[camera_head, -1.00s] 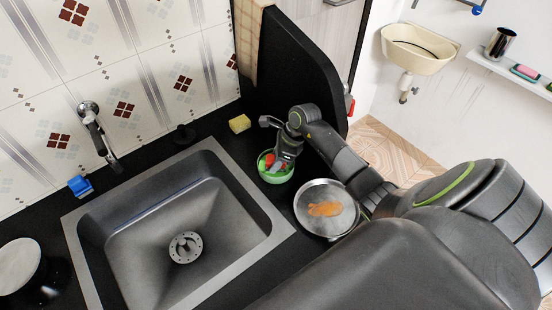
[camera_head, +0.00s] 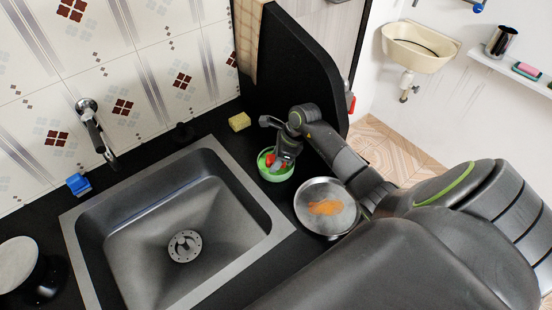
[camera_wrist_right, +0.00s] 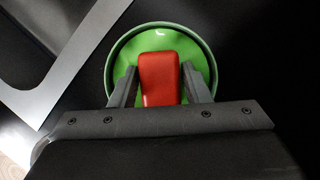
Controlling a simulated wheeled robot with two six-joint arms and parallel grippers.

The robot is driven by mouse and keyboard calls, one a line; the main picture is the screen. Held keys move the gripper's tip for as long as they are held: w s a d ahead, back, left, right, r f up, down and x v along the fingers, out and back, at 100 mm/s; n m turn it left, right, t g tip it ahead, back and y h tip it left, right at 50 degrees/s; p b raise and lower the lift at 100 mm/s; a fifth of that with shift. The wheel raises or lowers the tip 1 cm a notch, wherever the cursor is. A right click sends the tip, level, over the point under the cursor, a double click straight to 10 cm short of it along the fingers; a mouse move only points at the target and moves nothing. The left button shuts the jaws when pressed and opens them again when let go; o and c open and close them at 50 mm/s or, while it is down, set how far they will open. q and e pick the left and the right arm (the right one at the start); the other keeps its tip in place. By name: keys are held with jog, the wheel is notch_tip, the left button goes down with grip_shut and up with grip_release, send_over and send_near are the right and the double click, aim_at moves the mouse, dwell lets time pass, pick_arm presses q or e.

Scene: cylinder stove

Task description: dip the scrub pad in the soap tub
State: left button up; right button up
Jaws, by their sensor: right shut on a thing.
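The soap tub, a small round green tub (camera_head: 276,175), stands on the black counter to the right of the sink. The scrub pad, a red block (camera_wrist_right: 159,78), is between the two fingers of my right gripper (camera_wrist_right: 160,90), which is shut on it. In the wrist view the pad lies over the tub's green inside, within its rim (camera_wrist_right: 200,50). In the head view my right gripper (camera_head: 278,160) reaches down into the tub from the upper right. Whether the pad touches the bottom cannot be told. My left gripper is not in view.
The steel sink (camera_head: 270,240) lies left of the tub. A round metal pan with an orange patch (camera_head: 326,207) is close on the right. A yellow sponge (camera_head: 239,122) lies behind the tub. A black panel (camera_head: 290,75) rises at the back.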

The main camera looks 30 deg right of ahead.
aim_at(270, 158)
jog(key=shift+f+b, duration=0.15)
jog(key=shift+b, duration=0.15)
dwell(1.2)
jog(key=shift+r+p, duration=2.15)
jog(key=shift+r, duration=1.45)
jog(key=shift+f, duration=0.15)
notch_tip(270, 158, down, 2)
jog(key=b, duration=0.2)
jog(key=shift+f+b, duration=0.15)
jog(key=shift+b, duration=0.15)
